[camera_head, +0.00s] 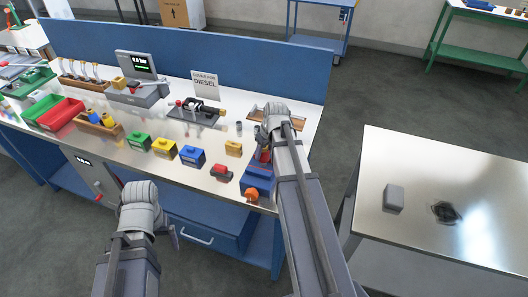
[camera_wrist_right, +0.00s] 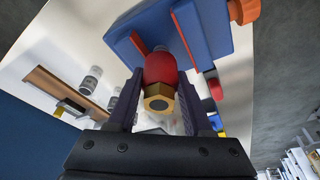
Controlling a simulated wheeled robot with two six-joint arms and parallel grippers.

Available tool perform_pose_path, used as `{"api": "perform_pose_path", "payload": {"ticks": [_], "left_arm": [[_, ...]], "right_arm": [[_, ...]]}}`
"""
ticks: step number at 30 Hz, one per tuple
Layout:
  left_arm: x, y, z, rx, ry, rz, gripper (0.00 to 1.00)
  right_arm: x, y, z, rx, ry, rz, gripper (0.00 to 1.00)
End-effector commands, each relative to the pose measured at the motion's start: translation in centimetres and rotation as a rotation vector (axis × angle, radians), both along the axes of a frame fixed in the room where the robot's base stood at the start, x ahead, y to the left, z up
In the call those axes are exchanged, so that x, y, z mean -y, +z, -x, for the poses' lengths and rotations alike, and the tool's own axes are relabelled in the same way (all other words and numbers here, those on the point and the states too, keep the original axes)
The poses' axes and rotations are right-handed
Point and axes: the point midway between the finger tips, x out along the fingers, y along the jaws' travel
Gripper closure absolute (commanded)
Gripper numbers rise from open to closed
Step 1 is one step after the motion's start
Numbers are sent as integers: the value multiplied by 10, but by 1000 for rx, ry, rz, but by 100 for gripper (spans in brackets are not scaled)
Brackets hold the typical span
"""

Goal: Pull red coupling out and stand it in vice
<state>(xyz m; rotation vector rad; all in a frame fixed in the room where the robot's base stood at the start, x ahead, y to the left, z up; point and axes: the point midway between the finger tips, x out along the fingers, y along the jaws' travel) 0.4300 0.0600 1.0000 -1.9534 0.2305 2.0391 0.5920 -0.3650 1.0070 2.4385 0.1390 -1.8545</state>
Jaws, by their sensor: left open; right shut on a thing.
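The red coupling (camera_wrist_right: 160,70) has a brass hex end facing the right wrist camera. My right gripper (camera_wrist_right: 158,100) is shut on it, with a dark finger on each side. In the head view a little red (camera_head: 264,156) shows under my right wrist. The blue vice (camera_head: 257,180), with orange jaw faces and an orange knob (camera_head: 251,195), is at the bench's front right corner. The coupling's silver far end points at the jaw gap; whether it is inside or just above I cannot tell. My left gripper (camera_head: 172,231) is open, in front of the bench, mostly hidden by its wrist.
Green (camera_head: 138,142), yellow (camera_head: 165,148) and blue (camera_head: 192,156) blocks stand along the bench's front. A red-and-dark item (camera_head: 222,172) and a yellow piece (camera_head: 233,148) sit left of the vice. A blue panel (camera_head: 190,60) closes the back. A separate metal table (camera_head: 440,175) stands at right.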

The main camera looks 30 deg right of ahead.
Motion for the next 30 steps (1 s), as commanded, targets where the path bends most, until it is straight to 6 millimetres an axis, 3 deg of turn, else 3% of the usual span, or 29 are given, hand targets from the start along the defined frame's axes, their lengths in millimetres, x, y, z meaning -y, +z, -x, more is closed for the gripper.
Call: {"api": "perform_pose_path", "payload": {"ticks": [2, 3, 12, 23, 30], "left_arm": [[0, -3, 0, 0, 0, 0, 12], [0, -3, 0, 0, 0, 0, 12], [0, -2, 0, 0, 0, 0, 12], [0, 1, 0, 0, 1, 0, 12], [0, 20, 0, 0, 1, 0, 12]], "right_arm": [[0, -3, 0, 0, 0, 0, 100], [0, -3, 0, 0, 0, 0, 48], [0, -2, 0, 0, 0, 0, 15], [0, 1, 1, 0, 0, 0, 15], [0, 20, 5, 0, 0, 0, 15]]}}
